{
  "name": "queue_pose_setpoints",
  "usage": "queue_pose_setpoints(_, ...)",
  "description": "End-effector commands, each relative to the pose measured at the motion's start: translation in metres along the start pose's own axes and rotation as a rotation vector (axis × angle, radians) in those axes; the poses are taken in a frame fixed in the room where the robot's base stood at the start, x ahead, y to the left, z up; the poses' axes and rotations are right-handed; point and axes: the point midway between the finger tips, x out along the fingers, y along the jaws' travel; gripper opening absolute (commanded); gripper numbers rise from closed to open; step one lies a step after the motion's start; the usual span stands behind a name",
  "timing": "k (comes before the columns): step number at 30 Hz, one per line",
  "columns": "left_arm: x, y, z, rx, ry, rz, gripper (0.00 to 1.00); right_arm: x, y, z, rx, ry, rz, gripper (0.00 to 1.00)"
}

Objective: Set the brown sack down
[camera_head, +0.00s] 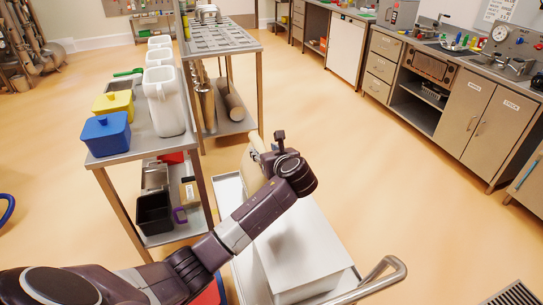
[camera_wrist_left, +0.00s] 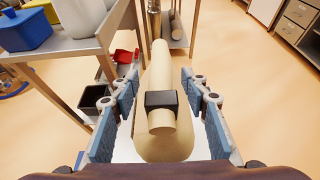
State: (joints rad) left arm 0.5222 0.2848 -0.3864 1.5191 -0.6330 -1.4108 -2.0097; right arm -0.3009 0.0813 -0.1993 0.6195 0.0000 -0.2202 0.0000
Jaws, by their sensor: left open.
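The sack is pale tan, with a dark square piece near its neck. In the left wrist view the sack (camera_wrist_left: 170,142) lies between the two blue-padded fingers of my left gripper (camera_wrist_left: 160,82), which are spread open with gaps at the sides. In the head view a tan part of the sack (camera_head: 250,172) shows just beyond my left wrist, which hides the rest and most of the gripper. It is over the far end of a white tray (camera_head: 231,194); its underside is hidden, so I cannot tell how it rests. My right gripper is out of view.
A white box (camera_head: 303,250) stands on the tray's near part, beside a metal handle (camera_head: 375,280). To the left, a metal shelf table (camera_head: 143,143) holds a blue box (camera_head: 106,134), a yellow box (camera_head: 114,103) and white containers (camera_head: 163,98). Open floor lies right, before grey cabinets (camera_head: 480,125).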

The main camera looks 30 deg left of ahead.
Motion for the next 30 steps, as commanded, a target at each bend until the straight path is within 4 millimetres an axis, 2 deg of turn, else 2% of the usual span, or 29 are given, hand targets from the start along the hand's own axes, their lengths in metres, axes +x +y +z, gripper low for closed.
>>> queue_pose_setpoints(6, -0.046, -0.002, -0.001, -0.001, -0.001, -0.005, 0.42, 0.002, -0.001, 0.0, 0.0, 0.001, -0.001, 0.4)
queue_pose_setpoints(13, -0.082, -0.001, 0.0, -0.001, -0.001, -0.002, 0.42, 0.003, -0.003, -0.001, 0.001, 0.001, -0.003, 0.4)
queue_pose_setpoints(18, -0.091, 0.0, 0.0, 0.0, 0.0, 0.0, 0.42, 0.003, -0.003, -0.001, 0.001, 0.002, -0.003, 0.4)
queue_pose_setpoints(30, -0.091, 0.0, 0.0, 0.0, 0.0, 0.0, 0.42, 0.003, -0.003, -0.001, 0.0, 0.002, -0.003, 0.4)
